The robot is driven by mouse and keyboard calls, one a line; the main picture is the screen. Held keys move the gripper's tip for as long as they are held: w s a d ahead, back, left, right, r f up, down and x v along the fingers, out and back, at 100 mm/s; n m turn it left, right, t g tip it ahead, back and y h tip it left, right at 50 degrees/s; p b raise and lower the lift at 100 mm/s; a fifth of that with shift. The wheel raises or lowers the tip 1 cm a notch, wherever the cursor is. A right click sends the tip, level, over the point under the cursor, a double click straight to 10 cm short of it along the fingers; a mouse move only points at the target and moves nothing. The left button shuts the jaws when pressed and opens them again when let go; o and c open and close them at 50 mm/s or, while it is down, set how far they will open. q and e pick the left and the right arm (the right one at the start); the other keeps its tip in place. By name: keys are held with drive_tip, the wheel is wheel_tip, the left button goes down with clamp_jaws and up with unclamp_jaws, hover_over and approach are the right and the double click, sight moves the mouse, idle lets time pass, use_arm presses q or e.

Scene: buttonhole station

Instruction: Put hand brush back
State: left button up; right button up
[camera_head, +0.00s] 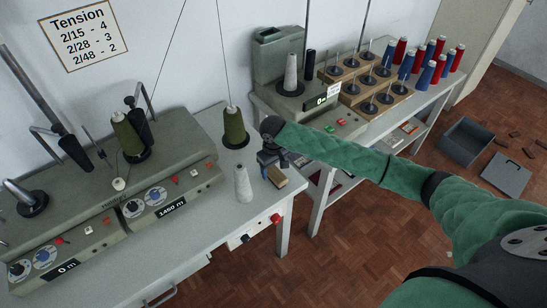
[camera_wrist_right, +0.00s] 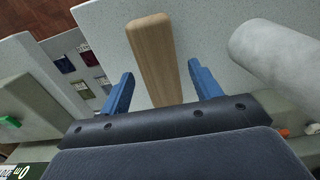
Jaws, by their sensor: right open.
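The hand brush shows as a light wooden piece (camera_head: 278,178) at the right end of the grey table, just below my right gripper (camera_head: 268,164). In the right wrist view its long wooden handle (camera_wrist_right: 155,55) runs between the two blue fingers of my right gripper (camera_wrist_right: 160,82). The fingers are open, one on each side of the wood, with gaps visible on both sides. The near end of the brush is hidden behind the gripper body, and no bristles show. My left gripper is not in view.
A pale thread cone (camera_head: 243,184) stands close left of the brush; it also shows in the wrist view (camera_wrist_right: 280,55). A green cone (camera_head: 234,125) stands behind. Winding machines (camera_head: 95,215) fill the left. A spool rack (camera_head: 380,85) is on the farther table. A grey bin (camera_head: 466,142) is on the floor.

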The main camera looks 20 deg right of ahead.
sight(273, 170)
wheel_tip(273, 170, up, 3)
drive_tip(key=shift+r+b, duration=0.1)
drive_tip(key=shift+b, duration=0.55)
wheel_tip(273, 170, up, 5)
drive_tip(key=shift+b, duration=0.85)
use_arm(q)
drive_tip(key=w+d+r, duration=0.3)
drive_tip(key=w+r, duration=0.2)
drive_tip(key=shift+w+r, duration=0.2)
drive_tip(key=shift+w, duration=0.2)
use_arm(e)
drive_tip(key=shift+r, duration=0.95)
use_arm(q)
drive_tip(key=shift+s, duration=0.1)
